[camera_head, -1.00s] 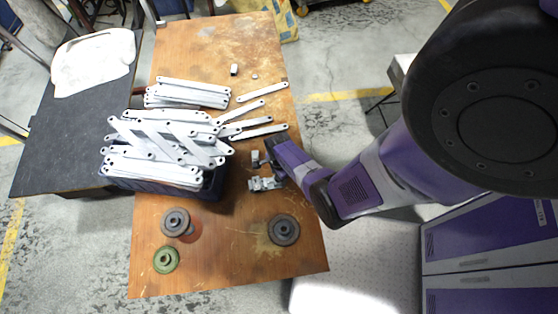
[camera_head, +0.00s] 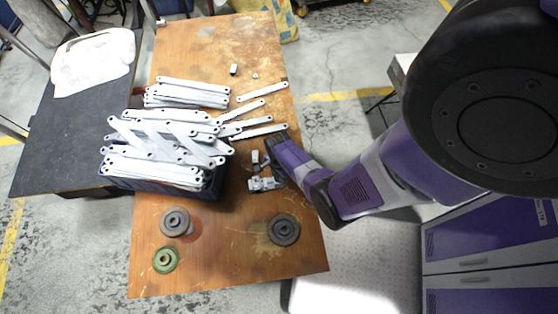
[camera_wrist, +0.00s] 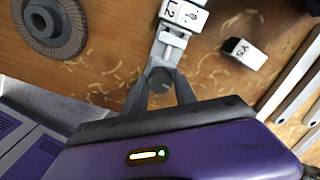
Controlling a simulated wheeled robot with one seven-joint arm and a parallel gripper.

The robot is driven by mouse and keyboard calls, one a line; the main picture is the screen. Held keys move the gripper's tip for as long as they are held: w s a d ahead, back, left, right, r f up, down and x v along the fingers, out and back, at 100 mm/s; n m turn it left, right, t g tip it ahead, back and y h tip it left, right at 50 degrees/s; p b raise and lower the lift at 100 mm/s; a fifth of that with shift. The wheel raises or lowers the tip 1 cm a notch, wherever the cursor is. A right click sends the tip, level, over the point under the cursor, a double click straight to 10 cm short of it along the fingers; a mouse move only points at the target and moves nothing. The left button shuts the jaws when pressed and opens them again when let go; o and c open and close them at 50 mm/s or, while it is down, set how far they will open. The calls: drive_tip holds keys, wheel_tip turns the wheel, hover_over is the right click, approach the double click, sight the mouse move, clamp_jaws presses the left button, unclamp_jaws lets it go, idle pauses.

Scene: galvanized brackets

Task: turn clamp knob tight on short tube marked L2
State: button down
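The short tube marked L2 (camera_wrist: 183,13) is a pale piece at the top of the wrist view, joined to a grey clamp (camera_wrist: 172,45). The clamp also shows on the wooden table in the head view (camera_head: 264,184). The round dark grey clamp knob (camera_wrist: 160,80) lies between the two fingers of my gripper (camera_wrist: 161,88). The fingers are close on both sides of the knob, but whether they press on it is not clear. In the head view my gripper (camera_head: 279,178) is low at the clamp's right end, and its own body partly hides the fingers.
A loose piece marked Y5 (camera_wrist: 243,54) lies beside the clamp. Grinding discs (camera_head: 284,229) (camera_head: 174,222) and a green disc (camera_head: 165,259) lie nearer the table's (camera_head: 230,275) front. Brackets fill a dark bin (camera_head: 210,187), with more brackets (camera_head: 262,91) beyond.

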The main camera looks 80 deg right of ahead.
idle(0.3)
drive_tip(key=m+p, duration=0.1)
drive_tip(key=m, duration=0.3)
drive_tip(key=shift+r+m, duration=0.1)
drive_tip(key=shift+m, duration=0.2)
drive_tip(key=m, duration=0.3)
drive_tip(key=shift+m+p, duration=0.3)
drive_tip(key=m, duration=0.3)
drive_tip(key=shift+m+p, duration=0.3)
drive_tip(key=shift+m, duration=0.1)
drive_tip(key=m, duration=0.3)
drive_tip(key=shift+m, duration=0.4)
drive_tip(key=c, duration=1.2)
unclamp_jaws()
drive_tip(key=shift+m, duration=0.4)
drive_tip(key=shift+o, duration=0.2)
drive_tip(key=shift+p, duration=0.3)
